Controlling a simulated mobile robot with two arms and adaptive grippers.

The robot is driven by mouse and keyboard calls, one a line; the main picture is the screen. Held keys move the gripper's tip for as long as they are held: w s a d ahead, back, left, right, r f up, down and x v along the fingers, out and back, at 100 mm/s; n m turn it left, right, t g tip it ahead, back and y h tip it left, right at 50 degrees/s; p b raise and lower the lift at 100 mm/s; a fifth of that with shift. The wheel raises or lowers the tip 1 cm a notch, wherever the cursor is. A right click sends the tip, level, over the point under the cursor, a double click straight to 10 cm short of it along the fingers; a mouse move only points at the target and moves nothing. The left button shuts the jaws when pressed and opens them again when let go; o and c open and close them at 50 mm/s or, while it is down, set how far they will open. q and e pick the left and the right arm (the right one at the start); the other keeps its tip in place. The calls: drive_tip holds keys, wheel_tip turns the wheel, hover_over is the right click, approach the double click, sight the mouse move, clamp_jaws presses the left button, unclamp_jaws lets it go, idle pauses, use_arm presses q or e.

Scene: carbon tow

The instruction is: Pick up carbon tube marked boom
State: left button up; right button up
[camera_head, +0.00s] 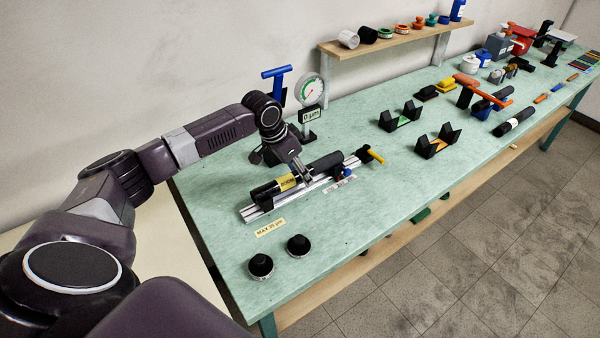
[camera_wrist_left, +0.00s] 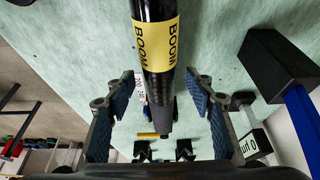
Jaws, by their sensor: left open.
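The carbon tube marked boom (camera_head: 263,192) is black with a yellow label. It lies lengthwise on a silver rail fixture (camera_head: 252,213) on the green bench. In the left wrist view the tube (camera_wrist_left: 157,95) runs down the middle, with BOOM readable on its yellow band. My left gripper (camera_head: 302,175) is over the tube's middle, just beyond the label. In the left wrist view its open fingers (camera_wrist_left: 160,108) stand on either side of the tube, with gaps on both sides. The exact height of the fingertips relative to the tube is unclear. My right gripper is not in view.
A gauge (camera_head: 311,90) and a blue-handled tool (camera_head: 276,84) stand behind the fixture. A yellow handle (camera_head: 375,156) is at its far end. Two black knobs (camera_head: 261,265) sit near the front. Black V-shaped cradles (camera_head: 400,117) stand to the right.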

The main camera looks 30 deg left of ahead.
use_arm(q)
drive_tip(key=shift+f, duration=0.2)
drive_tip(key=c, duration=1)
drive_tip(key=shift+r, duration=0.1)
clamp_jaws()
drive_tip(key=shift+w, duration=0.1)
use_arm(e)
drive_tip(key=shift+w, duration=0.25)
